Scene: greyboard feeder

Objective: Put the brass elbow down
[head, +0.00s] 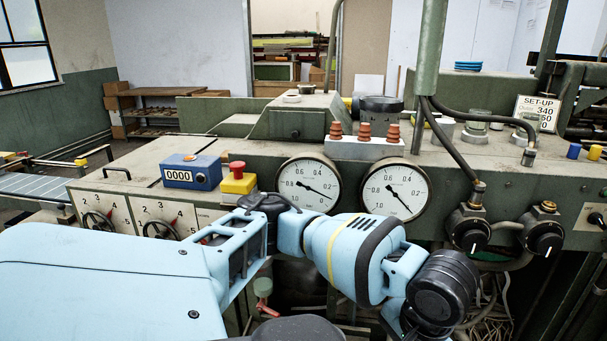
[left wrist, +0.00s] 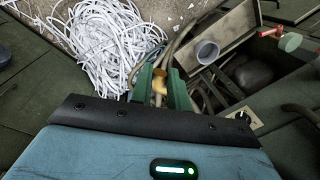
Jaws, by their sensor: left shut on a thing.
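The brass elbow (left wrist: 159,82) is a small orange-yellow piece in the left wrist view. It sits between the green fingers of my left gripper (left wrist: 160,92), which is shut on it. The fingers hide part of the elbow. Below and around the fingers are a white shredded heap and some cables; I cannot tell how high the elbow is above them. In the head view my left arm crosses the lower middle, but its fingers and the elbow do not show. My right gripper is in neither view.
The white strips (left wrist: 110,45) lie left of the fingers. A grey cup-like piece (left wrist: 207,53) is to their right. In the head view, a machine panel with two round gauges (head: 308,186), a red stop button (head: 238,169) and a blue counter box (head: 190,172) stands behind my arm.

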